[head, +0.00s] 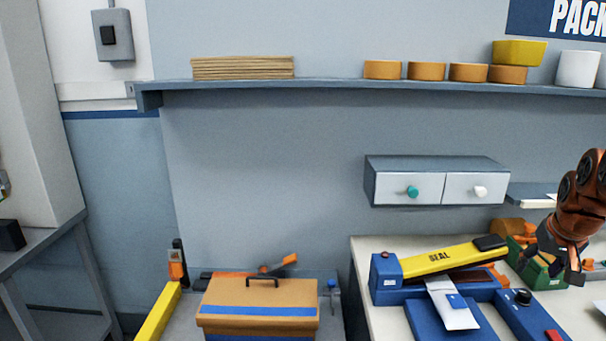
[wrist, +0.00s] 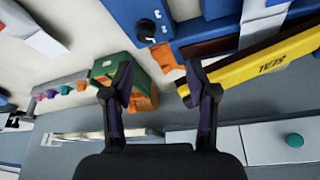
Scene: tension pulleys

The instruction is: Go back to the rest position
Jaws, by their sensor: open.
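My gripper (head: 562,258) is at the right edge of the head view, above the bench beside the sealing machine. In the wrist view my gripper (wrist: 162,95) has its two dark fingers spread apart with nothing between them. The sealing machine has a yellow arm marked SEAL (head: 452,259) and a blue body. Its yellow arm also shows in the wrist view (wrist: 265,68). A green box (wrist: 132,75) with orange parts lies behind the fingers in the wrist view. In the head view my gripper partly hides this green box (head: 532,268).
A wall drawer unit (head: 437,165) hangs above the bench (head: 585,306). A long shelf (head: 330,83) holds orange rolls, a yellow bowl and a white cup. A brown box with a handle (head: 258,300) stands at lower left. The wall between shelf and drawers is clear.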

